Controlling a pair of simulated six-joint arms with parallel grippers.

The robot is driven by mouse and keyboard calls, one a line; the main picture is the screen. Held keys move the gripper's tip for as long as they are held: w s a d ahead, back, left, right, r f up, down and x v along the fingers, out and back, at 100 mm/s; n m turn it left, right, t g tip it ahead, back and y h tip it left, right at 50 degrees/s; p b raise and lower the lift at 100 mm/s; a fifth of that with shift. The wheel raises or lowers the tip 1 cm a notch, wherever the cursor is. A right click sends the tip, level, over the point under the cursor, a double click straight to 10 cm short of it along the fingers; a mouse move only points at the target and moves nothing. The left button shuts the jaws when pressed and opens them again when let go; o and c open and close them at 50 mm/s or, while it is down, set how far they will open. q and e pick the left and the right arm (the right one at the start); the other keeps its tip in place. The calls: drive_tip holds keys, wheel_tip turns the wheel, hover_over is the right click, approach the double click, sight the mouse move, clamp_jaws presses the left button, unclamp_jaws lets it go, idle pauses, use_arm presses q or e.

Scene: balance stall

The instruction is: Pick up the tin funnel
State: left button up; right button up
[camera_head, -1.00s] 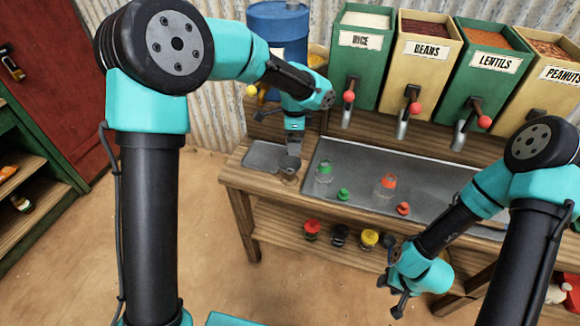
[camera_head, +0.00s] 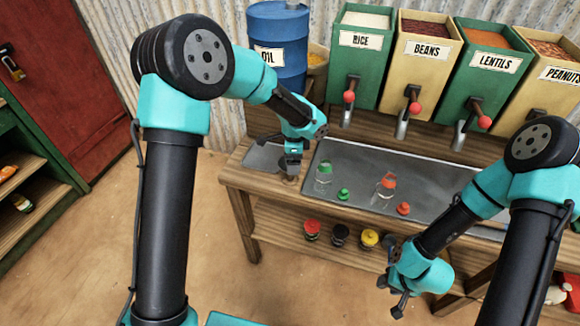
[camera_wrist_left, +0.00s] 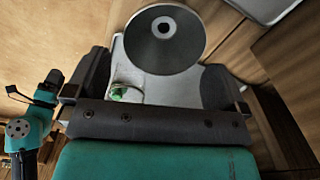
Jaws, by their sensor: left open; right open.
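The tin funnel (camera_wrist_left: 166,42) is a grey metal cone with a dark round hole at its centre, seen mouth-on in the left wrist view. It lies just beyond the fingertips of my left gripper (camera_wrist_left: 155,75), which is open with nothing clearly between its jaws. In the head view my left gripper (camera_head: 291,172) hangs low at the left end of the wooden stall and mostly hides the funnel. I cannot tell whether they touch. My right gripper (camera_head: 391,297) is open and empty in front of the stall's lower shelf.
A grey metal tray (camera_head: 440,184) holds a green-topped jar (camera_head: 323,178), an orange-topped jar (camera_head: 386,186) and small green and red pieces. Dispensers and a blue oil drum (camera_head: 280,45) stand behind. Lidded jars sit on the lower shelf. The floor in front is clear.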

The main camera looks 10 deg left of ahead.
use_arm(q)
drive_tip(key=f, duration=0.5)
drive_tip(key=shift+a, duration=0.25)
drive_tip(key=c, duration=0.8)
